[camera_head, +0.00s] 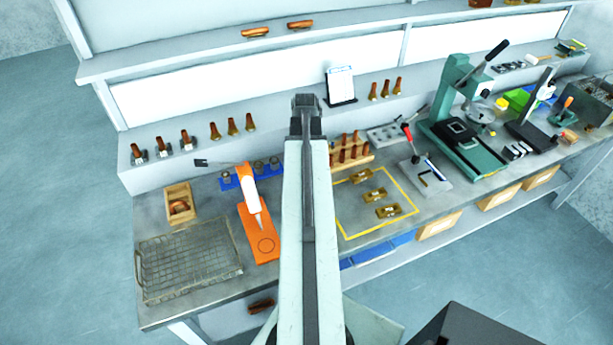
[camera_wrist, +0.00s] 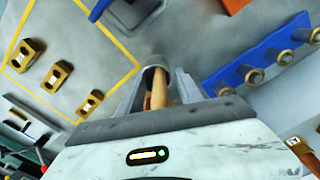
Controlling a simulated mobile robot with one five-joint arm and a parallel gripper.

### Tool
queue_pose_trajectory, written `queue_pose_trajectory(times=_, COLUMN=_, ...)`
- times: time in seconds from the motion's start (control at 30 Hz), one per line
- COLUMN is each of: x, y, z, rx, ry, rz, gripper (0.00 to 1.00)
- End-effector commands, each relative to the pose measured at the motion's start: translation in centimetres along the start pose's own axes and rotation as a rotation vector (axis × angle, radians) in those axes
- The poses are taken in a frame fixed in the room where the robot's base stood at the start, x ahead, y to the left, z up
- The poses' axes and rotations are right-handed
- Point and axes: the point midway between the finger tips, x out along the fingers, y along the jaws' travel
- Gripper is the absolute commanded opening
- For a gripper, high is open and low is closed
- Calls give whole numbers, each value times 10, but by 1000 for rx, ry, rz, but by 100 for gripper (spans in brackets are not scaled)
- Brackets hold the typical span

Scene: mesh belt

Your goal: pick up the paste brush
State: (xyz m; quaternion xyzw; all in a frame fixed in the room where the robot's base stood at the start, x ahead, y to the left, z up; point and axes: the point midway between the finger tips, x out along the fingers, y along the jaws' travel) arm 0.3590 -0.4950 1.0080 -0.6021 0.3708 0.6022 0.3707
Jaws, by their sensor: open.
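The paste brush (camera_wrist: 159,92) appears to be the tan wooden-handled piece in the middle of the wrist view. It shows between my jaws, at a grey round rim or collar (camera_wrist: 157,62); I cannot tell if that is a pot or part of the brush. My gripper (camera_wrist: 157,84) is open, with one finger on each side of the handle, and its lower part is hidden by the gripper body. In the head view my gripper (camera_head: 306,104) is at the far end of my arm, over the back of the bench. My arm hides the brush there.
A blue holder (camera_wrist: 262,52) with metal pots is close on the right in the wrist view. A yellow outline (camera_head: 400,215) surrounds several brass pieces on the bench.

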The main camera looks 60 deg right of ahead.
Motion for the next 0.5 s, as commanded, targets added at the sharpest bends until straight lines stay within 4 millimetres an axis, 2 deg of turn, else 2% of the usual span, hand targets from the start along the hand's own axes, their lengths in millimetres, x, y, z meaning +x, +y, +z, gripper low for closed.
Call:
queue_pose_trajectory(times=0.1, x=-2, y=0, z=0, rx=0, ry=0, rz=0, gripper=42)
queue_pose_trajectory(times=0.13, x=-2, y=0, z=0, rx=0, ry=0, rz=0, gripper=40)
queue_pose_trajectory(times=0.27, x=-2, y=0, z=0, rx=1, ry=0, rz=0, gripper=4)
queue_pose_trajectory(times=0.3, x=-2, y=0, z=0, rx=1, ry=0, rz=0, gripper=0)
queue_pose_trajectory(times=0.5, x=-2, y=1, z=0, rx=1, ry=0, rz=0, gripper=0)
